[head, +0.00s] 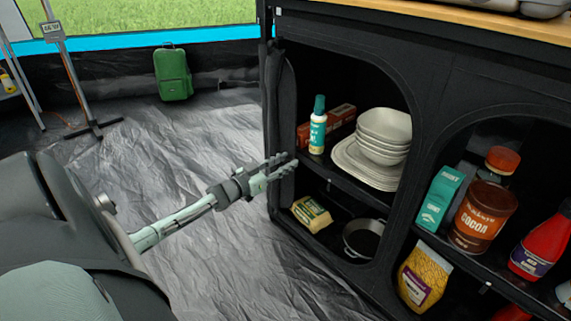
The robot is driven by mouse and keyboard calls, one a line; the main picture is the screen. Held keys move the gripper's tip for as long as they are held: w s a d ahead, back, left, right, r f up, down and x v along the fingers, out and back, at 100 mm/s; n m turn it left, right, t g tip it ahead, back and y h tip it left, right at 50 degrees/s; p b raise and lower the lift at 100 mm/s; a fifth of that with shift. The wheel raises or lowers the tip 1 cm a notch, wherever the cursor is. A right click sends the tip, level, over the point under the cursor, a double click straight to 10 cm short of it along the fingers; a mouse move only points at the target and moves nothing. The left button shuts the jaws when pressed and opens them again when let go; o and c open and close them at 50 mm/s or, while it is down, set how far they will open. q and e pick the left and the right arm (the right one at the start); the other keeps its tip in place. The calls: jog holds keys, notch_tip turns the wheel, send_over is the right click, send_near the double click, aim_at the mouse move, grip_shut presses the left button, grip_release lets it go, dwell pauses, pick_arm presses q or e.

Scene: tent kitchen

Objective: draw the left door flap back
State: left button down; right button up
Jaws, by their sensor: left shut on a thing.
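The left door flap (285,100) is a dark, narrow bunched strip of cloth along the left edge of the cupboard's left opening. The opening stands uncovered, with its shelves in plain view. My left gripper (281,167) reaches in from the left, with its fingers at the flap's lower part, shut on it. The exact grip on the dark cloth is hard to make out. My right gripper is not in view.
The black fabric cupboard (400,62) holds stacked bowls (384,130), plates, a bottle (317,128), a pan (362,240) and a yellow packet (312,214). Its right opening holds a cocoa tin (484,212) and other groceries. A green case (173,74) stands behind; the grey floor between is clear.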

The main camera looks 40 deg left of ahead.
pick_arm(q)
jog(key=c, duration=1.1)
grip_release()
jog(key=shift+s, duration=0.15)
jog(key=s, duration=0.7)
jog(key=s+a, duration=0.1)
jog(key=s, duration=0.3)
jog(key=shift+s, duration=0.35)
